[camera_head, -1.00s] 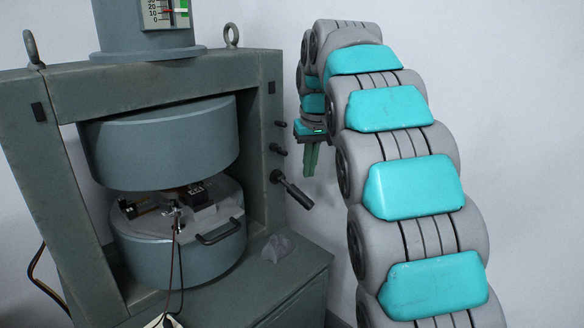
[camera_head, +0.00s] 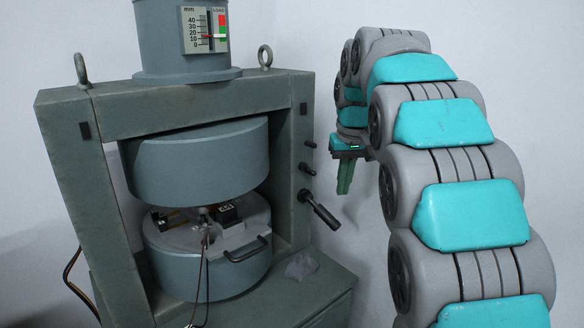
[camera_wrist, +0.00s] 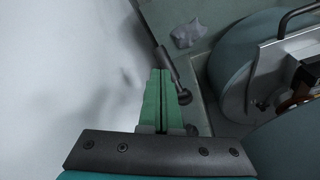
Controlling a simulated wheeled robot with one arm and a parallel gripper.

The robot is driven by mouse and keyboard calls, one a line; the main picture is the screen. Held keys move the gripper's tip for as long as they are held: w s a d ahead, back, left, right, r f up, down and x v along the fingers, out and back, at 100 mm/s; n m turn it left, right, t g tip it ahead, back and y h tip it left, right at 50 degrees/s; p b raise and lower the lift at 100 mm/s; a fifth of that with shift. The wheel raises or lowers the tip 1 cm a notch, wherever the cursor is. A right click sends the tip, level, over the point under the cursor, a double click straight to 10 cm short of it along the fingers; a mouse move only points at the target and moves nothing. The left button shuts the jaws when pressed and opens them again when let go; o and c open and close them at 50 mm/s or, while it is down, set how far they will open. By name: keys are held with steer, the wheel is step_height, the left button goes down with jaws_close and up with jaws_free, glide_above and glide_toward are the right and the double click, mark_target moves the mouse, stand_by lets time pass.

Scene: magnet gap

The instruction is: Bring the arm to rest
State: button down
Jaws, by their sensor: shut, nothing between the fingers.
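My arm, grey with teal pads, arches along the right side of the head view. My gripper (camera_head: 344,192) hangs from its far end with green fingers pointing down. It is to the right of the press frame, close to the black lever as seen in the picture. In the wrist view my gripper (camera_wrist: 161,72) shows its two green fingers together, with nothing between them. Its tips appear near the lever (camera_wrist: 172,66), which also shows in the head view (camera_head: 320,210); I cannot tell whether they touch.
The grey-green magnet press (camera_head: 68,150) stands at left, its upper pole (camera_head: 195,160) above the lower pole (camera_head: 205,275), which carries a plate with a handle (camera_head: 248,250). A crumpled grey cloth (camera_head: 301,266) lies on the base ledge. A gauge (camera_head: 205,30) is on top. White wall lies behind.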

steer(key=s+f+g, duration=0.1)
steer(key=s+f, duration=0.5)
steer(key=s, duration=0.7)
steer(key=s+f+g, duration=0.2)
steer(key=s+f, duration=0.5)
steer(key=s, duration=0.7)
steer(key=s+a+f+m+g, duration=0.1)
steer(key=s+f, duration=0.6)
steer(key=s, duration=0.6)
steer(key=shift+s+f, duration=0.2)
